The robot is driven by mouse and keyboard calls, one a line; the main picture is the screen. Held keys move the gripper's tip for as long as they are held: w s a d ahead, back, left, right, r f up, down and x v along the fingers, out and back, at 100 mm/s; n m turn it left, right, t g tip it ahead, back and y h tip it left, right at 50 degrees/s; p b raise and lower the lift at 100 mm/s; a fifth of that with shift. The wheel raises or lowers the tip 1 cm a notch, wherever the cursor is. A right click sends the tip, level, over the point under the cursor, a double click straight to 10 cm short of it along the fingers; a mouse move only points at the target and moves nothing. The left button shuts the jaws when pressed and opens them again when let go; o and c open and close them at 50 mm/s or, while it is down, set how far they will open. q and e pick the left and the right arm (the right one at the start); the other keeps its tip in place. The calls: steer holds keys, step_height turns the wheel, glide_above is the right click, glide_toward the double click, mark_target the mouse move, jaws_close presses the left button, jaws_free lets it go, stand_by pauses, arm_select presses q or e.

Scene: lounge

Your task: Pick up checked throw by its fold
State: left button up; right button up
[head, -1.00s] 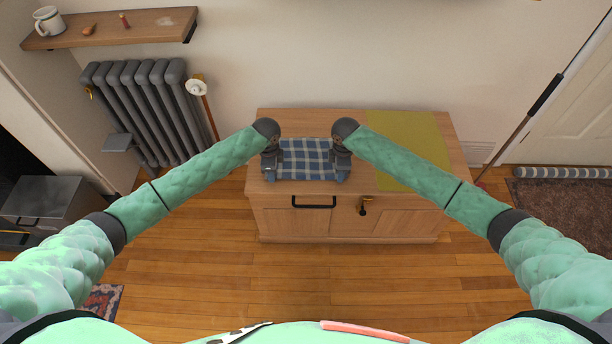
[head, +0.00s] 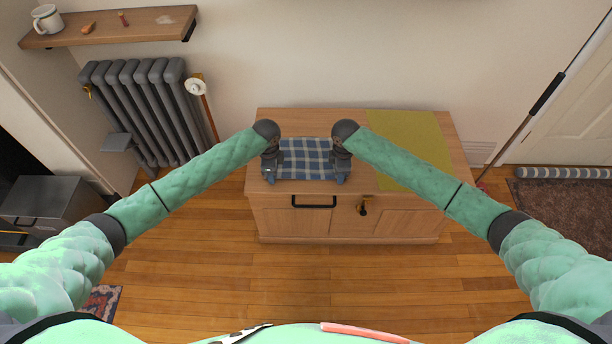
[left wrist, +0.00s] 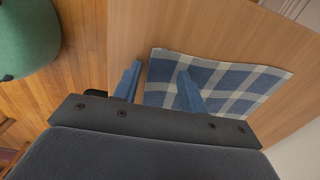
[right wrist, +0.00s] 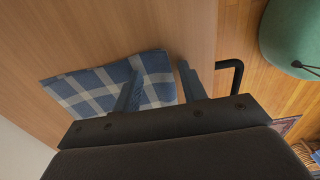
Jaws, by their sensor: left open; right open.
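The checked throw (head: 306,158), blue and white, lies flat and folded on top of the wooden cabinet (head: 350,125). My left gripper (head: 269,178) is open at the throw's left side. In the left wrist view the throw (left wrist: 228,82) shows with one finger of the left gripper (left wrist: 158,88) over it and the other over bare wood. My right gripper (head: 342,178) is open at the throw's right side. In the right wrist view the throw (right wrist: 95,88) lies under one finger of the right gripper (right wrist: 158,88), the other beyond its edge. I cannot tell whether the fingers touch the throw.
A yellow-green mat (head: 408,150) covers the cabinet's right part. A black handle (head: 314,203) and a latch (head: 363,207) stick out of the cabinet's front. A grey radiator (head: 140,105) stands to the left. Bare wood lies between the throw and the mat.

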arm_select(q)
steer(key=shift+c, duration=0.2)
arm_select(e)
steer(key=shift+c, duration=0.2)
arm_select(q)
jaws_close()
arm_select(e)
jaws_close()
steer(key=shift+f, duration=0.1)
arm_select(q)
steer(key=shift+r, duration=0.15)
arm_select(e)
steer(key=shift+r, duration=0.2)
